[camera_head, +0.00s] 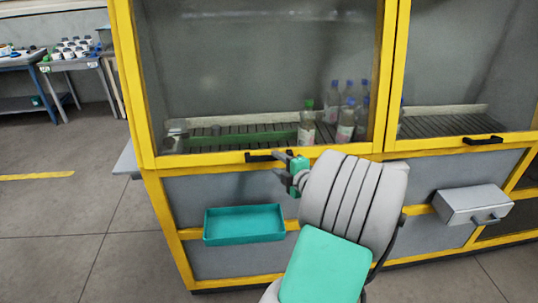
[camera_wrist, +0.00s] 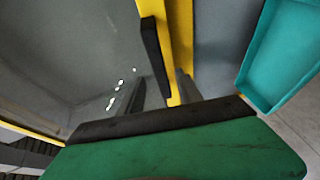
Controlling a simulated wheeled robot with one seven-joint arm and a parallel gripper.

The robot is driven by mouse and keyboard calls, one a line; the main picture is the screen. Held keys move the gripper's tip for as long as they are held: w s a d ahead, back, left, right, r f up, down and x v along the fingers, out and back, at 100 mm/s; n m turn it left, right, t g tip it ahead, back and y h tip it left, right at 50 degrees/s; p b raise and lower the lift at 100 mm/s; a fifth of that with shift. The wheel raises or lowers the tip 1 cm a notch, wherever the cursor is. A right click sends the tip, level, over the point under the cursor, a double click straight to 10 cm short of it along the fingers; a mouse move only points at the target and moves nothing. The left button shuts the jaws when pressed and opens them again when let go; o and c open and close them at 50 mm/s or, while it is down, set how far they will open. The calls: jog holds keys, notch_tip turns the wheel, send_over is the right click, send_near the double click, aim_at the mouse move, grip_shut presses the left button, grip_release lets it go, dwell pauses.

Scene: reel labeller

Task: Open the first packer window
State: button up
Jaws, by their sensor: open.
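The first packer window (camera_head: 255,65) is a clear pane in a yellow frame at the left of the machine, and it looks shut. Its black bar handle (camera_head: 259,157) sits on the lower frame rail. My gripper (camera_head: 285,166) is at the right end of this handle, with its fingers apart. In the wrist view, the handle (camera_wrist: 154,55) runs down toward the space between the two dark fingers of my gripper (camera_wrist: 161,88). I cannot tell whether the fingers touch it. My arm hides part of the rail to the right.
Bottles (camera_head: 347,118) stand on a conveyor behind the pane. A teal tray (camera_head: 244,224) juts out below the window and also shows in the wrist view (camera_wrist: 285,50). A second window (camera_head: 468,65) and a grey box (camera_head: 473,204) are to the right. Floor at left is clear.

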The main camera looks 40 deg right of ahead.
aim_at(270, 158)
jog(key=p+x, duration=0.1)
jog(key=x, duration=0.4)
jog(key=shift+w+f+p, duration=0.1)
jog(key=shift+w+p, duration=0.3)
grip_shut()
dwell(1.0)
